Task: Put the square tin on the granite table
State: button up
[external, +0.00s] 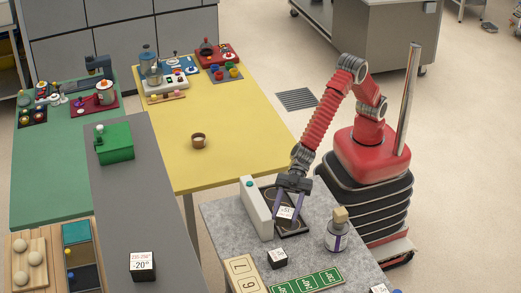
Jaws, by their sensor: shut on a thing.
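My gripper (287,206) points down over the granite table (225,222), its two fingers on either side of a small square tin with a white printed face (286,212). It is shut on this tin. The tin is at a dark, shallow square tray (296,230) on the table. I cannot tell whether it touches the tray or hangs just above it. The fingers hide its sides.
A tall pale box (256,208) stands close left of my gripper, and a cork-topped bottle (338,232) stands to its right. A small labelled block (277,258) and a green panel (307,284) lie in front. The yellow table (225,150) has free room.

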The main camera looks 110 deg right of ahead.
jog(key=s+a+f, duration=0.2)
jog(key=s+a, duration=1.9)
jog(key=s, duration=0.4)
jog(key=w+d+f+m+t+h, duration=0.1)
jog(key=w+d+f, duration=0.1)
jog(key=d+f, duration=0.2)
jog(key=shift+m+t, duration=0.3)
jog(key=shift+d, duration=0.1)
jog(key=shift+f, duration=3.05)
jog(key=shift+f, duration=1.9)
